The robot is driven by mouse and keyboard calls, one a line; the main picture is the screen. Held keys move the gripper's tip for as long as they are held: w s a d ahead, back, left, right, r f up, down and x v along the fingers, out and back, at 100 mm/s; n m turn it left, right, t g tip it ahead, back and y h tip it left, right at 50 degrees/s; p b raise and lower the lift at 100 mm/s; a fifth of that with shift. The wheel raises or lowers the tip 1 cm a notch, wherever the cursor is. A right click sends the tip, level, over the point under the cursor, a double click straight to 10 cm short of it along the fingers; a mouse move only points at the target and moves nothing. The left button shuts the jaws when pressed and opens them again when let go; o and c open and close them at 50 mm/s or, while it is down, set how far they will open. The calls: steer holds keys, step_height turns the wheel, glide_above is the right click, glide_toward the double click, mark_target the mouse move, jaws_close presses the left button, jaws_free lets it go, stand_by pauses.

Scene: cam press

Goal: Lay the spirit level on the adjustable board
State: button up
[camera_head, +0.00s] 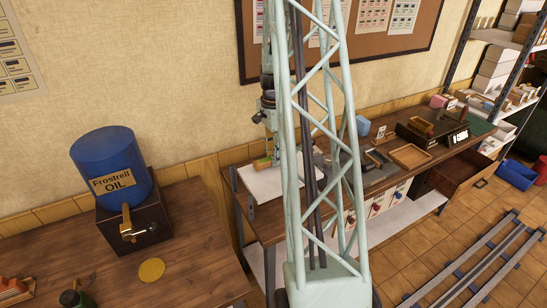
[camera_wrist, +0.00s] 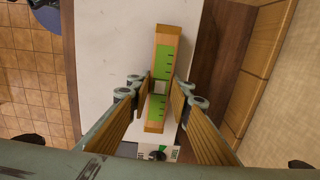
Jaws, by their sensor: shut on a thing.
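The spirit level (camera_wrist: 166,52) is a wooden bar with a green, dark-marked face and a pale middle window. My gripper (camera_wrist: 162,92) is shut on it around its middle, one finger on each long side. In the head view the level (camera_head: 262,163) shows small, just below my gripper (camera_head: 271,150). The white board (camera_wrist: 108,45), seemingly the adjustable board, lies beneath the level; it also shows in the head view (camera_head: 268,186). I cannot tell whether the level touches the board. My arm's lattice hides part of the bench around it.
A black knob (camera_wrist: 157,155) on a pale plate with green marks sits at the board's near end. The wall is close behind the bench. A wooden tray (camera_head: 410,156) and a dark box (camera_head: 428,133) stand to the right. A blue oil drum (camera_head: 108,160) stands left on another table.

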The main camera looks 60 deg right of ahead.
steer(key=shift+f, duration=0.3)
steer(key=o, duration=1)
steer(key=shift+r, duration=0.15)
step_height(320, 180, up, 12)
stand_by(0.7)
stand_by(0.7)
steer(key=shift+a, duration=0.1)
